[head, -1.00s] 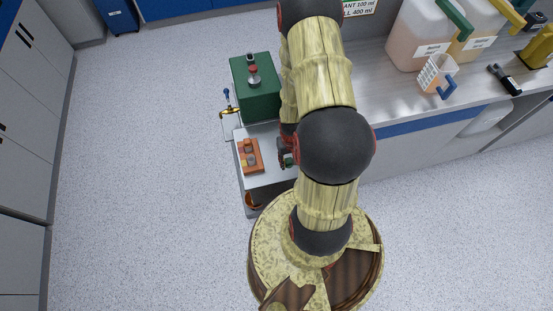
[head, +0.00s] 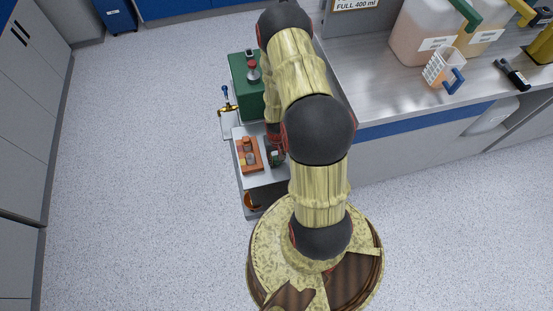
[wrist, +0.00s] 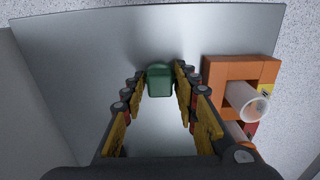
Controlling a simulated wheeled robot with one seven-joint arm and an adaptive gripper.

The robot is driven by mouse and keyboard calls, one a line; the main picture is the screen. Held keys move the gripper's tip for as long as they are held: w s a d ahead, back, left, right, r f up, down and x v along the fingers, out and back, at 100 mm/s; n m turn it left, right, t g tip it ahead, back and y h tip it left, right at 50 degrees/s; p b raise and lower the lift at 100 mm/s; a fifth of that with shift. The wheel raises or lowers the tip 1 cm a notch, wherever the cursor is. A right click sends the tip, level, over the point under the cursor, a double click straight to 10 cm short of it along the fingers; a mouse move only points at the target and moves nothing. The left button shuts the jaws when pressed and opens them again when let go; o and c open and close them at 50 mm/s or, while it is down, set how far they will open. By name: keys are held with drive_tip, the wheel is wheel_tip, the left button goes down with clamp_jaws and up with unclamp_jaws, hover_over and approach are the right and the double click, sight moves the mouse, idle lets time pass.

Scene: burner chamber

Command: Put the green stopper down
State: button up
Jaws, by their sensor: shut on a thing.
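The green stopper (wrist: 160,80) is between the fingertips of my gripper (wrist: 160,76) in the wrist view, over the grey metal surface of a low stand. My gripper is shut on it. In the head view, my gripper (head: 276,152) is partly hidden by my arm, and a little of the green stopper (head: 277,159) shows. It is just right of an orange holder (head: 249,168). I cannot tell whether the stopper touches the surface.
The orange holder also shows in the wrist view (wrist: 218,70), close to the right finger, with a pale cylinder (wrist: 248,103) in it. A green box (head: 243,85) stands behind. A counter (head: 385,105) with containers is on the right. The metal surface (wrist: 100,60) left of the stopper is bare.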

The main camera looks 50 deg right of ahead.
drive_tip(key=shift+r, duration=0.1)
drive_tip(key=o, duration=0.8)
drive_tip(key=shift+o, duration=0.2)
